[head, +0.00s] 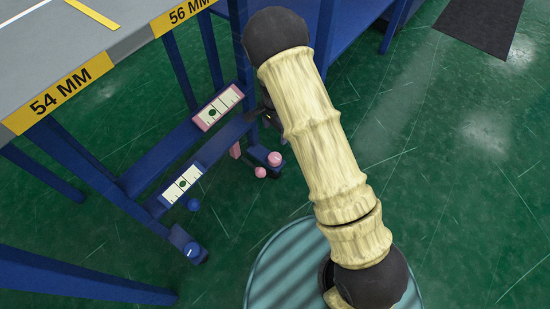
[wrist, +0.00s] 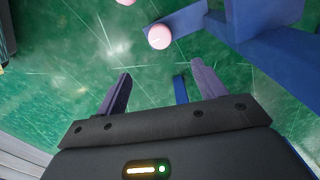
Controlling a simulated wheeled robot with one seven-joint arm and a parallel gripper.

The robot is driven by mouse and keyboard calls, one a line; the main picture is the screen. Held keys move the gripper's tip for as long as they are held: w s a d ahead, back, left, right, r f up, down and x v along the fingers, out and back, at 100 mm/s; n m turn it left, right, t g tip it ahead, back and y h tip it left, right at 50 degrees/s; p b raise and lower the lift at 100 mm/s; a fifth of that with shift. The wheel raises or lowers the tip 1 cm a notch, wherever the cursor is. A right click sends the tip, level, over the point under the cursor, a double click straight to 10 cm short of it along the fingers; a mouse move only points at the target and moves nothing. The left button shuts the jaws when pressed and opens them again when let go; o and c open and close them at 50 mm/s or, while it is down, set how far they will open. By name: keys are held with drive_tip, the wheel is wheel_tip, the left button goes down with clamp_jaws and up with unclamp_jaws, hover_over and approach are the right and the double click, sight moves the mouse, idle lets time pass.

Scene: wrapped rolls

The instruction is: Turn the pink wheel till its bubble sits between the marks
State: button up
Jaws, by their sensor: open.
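The pink-framed level (head: 218,107) is on the blue table frame in the head view. Its green bubble (head: 212,112) looks left of the strip's centre; its exact place against the marks is too small to tell. A round pink wheel (head: 275,158) sits at the end of a blue bracket, below and right of that level. It also shows in the wrist view (wrist: 159,37), ahead of my gripper. My gripper (wrist: 163,83) is open, its two purple fingers apart with nothing between them and not touching the wheel. In the head view my arm mostly hides the gripper.
A second pink ball (head: 260,172) is beside the wheel. A blue-framed level (head: 182,185) with a blue ball (head: 193,205) and blue knob (head: 192,249) stands nearer. Blue table legs and beams (head: 72,155) crowd the left; green floor (head: 470,200) at right is clear.

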sight(275, 157)
wheel_tip(275, 157, down, 17)
drive_tip(key=b, duration=1.1)
drive_tip(key=shift+f, duration=0.2)
drive_tip(key=shift+c, duration=0.4)
drive_tip(key=c, duration=0.9)
